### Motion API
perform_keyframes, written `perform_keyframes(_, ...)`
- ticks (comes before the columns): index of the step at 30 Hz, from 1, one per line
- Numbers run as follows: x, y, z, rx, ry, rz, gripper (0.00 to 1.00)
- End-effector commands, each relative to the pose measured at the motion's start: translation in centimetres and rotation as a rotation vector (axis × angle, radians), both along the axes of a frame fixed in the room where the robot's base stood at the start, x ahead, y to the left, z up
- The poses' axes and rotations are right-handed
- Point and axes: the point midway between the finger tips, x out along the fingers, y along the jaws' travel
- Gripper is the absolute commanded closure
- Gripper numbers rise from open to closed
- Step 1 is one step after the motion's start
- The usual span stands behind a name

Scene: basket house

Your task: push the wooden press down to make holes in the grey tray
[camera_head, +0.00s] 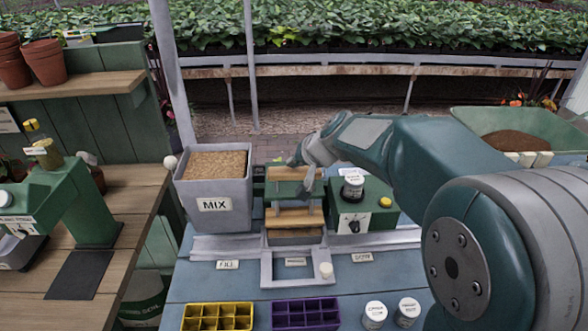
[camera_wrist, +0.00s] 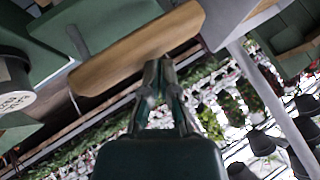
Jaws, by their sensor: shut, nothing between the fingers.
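The wooden press (camera_head: 296,216) stands at the middle of the blue bench, with a pale wooden top board, a green plate and a lower wooden block. A wooden board of it fills the upper middle of the wrist view (camera_wrist: 125,58). My gripper (camera_head: 303,172) is at the top of the press in the head view. In the wrist view my gripper (camera_wrist: 158,66) is shut and empty, its fingertips at the board's edge; I cannot tell whether they touch it. A grey edge (camera_head: 296,238) shows under the block, perhaps the grey tray, mostly hidden.
A grey MIX bin (camera_head: 214,199) stands left of the press. A green box (camera_head: 372,212) with a dial and yellow button is to its right. In front are a grey sliding frame (camera_head: 267,272), a yellow tray (camera_head: 217,309), a purple tray (camera_head: 305,306) and two white-topped jars (camera_head: 374,312).

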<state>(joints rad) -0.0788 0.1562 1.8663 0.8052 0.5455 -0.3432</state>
Motion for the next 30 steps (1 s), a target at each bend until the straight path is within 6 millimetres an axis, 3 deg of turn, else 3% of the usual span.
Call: perform_keyframes(30,0.0,0.0,-1.1,-0.001,0.0,0.001,1.0)
